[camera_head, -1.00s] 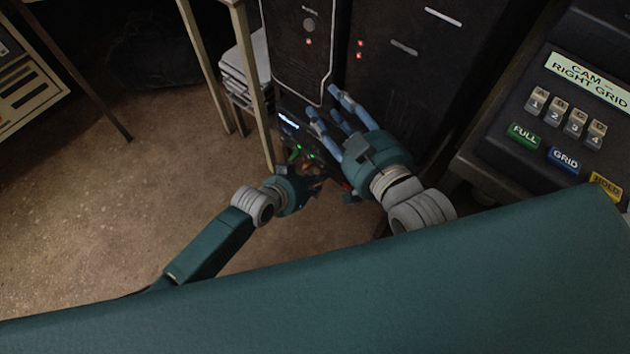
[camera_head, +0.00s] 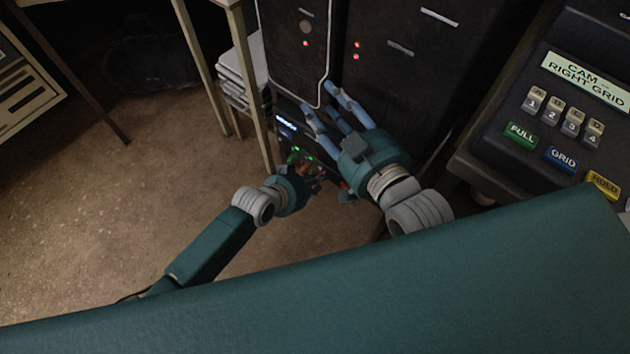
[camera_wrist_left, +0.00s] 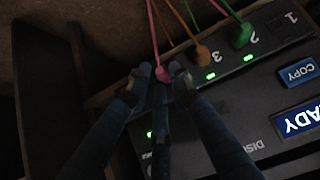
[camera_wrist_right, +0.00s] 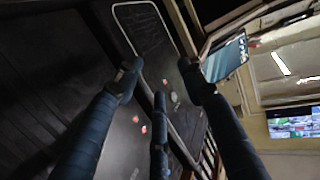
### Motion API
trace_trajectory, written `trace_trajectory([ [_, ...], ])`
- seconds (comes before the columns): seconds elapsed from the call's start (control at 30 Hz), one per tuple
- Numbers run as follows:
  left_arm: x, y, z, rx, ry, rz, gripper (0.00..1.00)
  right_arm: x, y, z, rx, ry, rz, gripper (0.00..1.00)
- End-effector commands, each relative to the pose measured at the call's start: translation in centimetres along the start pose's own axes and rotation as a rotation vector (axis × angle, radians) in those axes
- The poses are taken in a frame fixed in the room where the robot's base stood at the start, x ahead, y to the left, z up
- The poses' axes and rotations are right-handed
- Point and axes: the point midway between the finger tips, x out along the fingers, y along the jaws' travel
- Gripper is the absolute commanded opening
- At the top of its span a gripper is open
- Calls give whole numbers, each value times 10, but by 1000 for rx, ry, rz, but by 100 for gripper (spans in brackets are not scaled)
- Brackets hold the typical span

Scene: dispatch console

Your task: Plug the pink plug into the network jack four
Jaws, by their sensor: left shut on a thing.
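The pink plug (camera_wrist_left: 164,74) shows in the left wrist view between the fingertips of my left gripper (camera_wrist_left: 160,80), which is shut on it; its pink cord runs up out of view. The dark network panel (camera_wrist_left: 283,51) has an orange plug (camera_wrist_left: 201,54) at label 3 and a green plug (camera_wrist_left: 242,36) at label 2. My fingers hide the place beyond 3, so I cannot tell whether the pink plug is in a jack. In the head view my left gripper (camera_head: 312,181) is low at the panel. My right gripper (camera_head: 335,112) is open and empty above it.
Dark cabinets (camera_head: 400,70) with red lights rise behind my right gripper. A wooden-legged table (camera_head: 205,65) and a stack of pale things (camera_head: 240,72) stand left of them. A button console (camera_head: 560,120) is at the right. Open floor (camera_head: 100,200) lies at the left.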

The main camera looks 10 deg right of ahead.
Motion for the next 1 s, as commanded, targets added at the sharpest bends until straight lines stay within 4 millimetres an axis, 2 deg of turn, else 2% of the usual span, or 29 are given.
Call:
trace_trajectory([
  [1.0, 0, 0, 0, 0, 1, 0, 0, -2, 2, 14, 0, -58, 5, 40],
])
